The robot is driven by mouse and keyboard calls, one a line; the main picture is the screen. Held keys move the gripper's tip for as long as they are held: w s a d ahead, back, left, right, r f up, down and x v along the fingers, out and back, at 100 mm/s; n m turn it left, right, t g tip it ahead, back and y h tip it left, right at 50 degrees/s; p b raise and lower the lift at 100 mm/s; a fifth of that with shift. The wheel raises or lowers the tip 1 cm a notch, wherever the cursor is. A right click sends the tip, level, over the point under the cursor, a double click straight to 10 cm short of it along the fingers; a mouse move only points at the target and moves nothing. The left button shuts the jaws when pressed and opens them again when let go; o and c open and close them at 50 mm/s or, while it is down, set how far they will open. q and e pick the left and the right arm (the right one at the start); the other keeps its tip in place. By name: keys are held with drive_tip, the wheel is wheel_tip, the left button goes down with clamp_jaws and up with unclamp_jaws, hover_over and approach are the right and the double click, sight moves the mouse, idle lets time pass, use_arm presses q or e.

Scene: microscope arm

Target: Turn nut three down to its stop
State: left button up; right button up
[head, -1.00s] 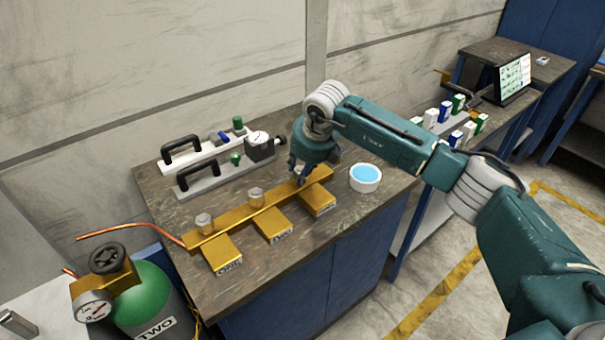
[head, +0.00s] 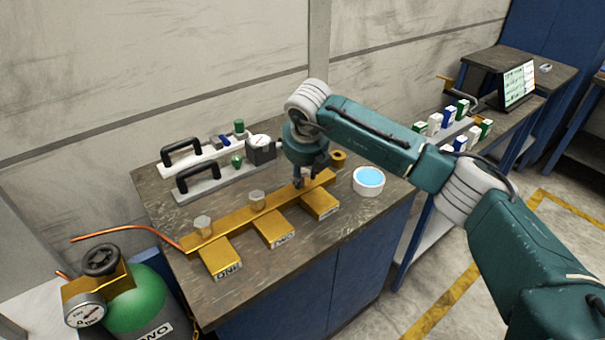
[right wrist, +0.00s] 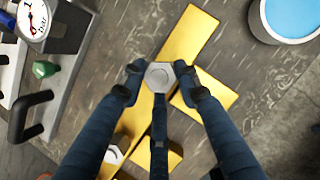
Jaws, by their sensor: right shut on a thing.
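The brass manifold bar (head: 228,220) lies on the bench with three labelled blocks in front, ONE (head: 222,257), TWO (head: 273,231) and a third (head: 321,204) whose label is hard to read. Silvery hex nuts stand over block ONE (head: 203,226) and block TWO (head: 257,200). My right gripper (head: 304,183) points down at the bar by the third block. In the right wrist view its fingers are shut around nut three (right wrist: 160,75), whose top shows between them. The nut's underside and its height above the bar are hidden. My left gripper is out of view.
A white bowl with blue inside (head: 368,181) stands right of the third block, and a brass ring-like part (head: 339,158) behind it. Behind the bar are black-handled rails (head: 208,185) and a gauge (head: 260,148). A green cylinder (head: 140,298) stands front left.

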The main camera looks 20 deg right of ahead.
drive_tip(key=shift+w+d+r, duration=0.25)
drive_tip(key=shift+w+r, duration=0.15)
drive_tip(key=shift+r, duration=0.1)
drive_tip(key=o, duration=1)
drive_tip(key=shift+o, duration=0.2)
drive_tip(key=shift+f, duration=0.2)
drive_tip(key=shift+s+f, duration=0.1)
drive_tip(key=shift+f, duration=0.05)
drive_tip(key=v, duration=1.2)
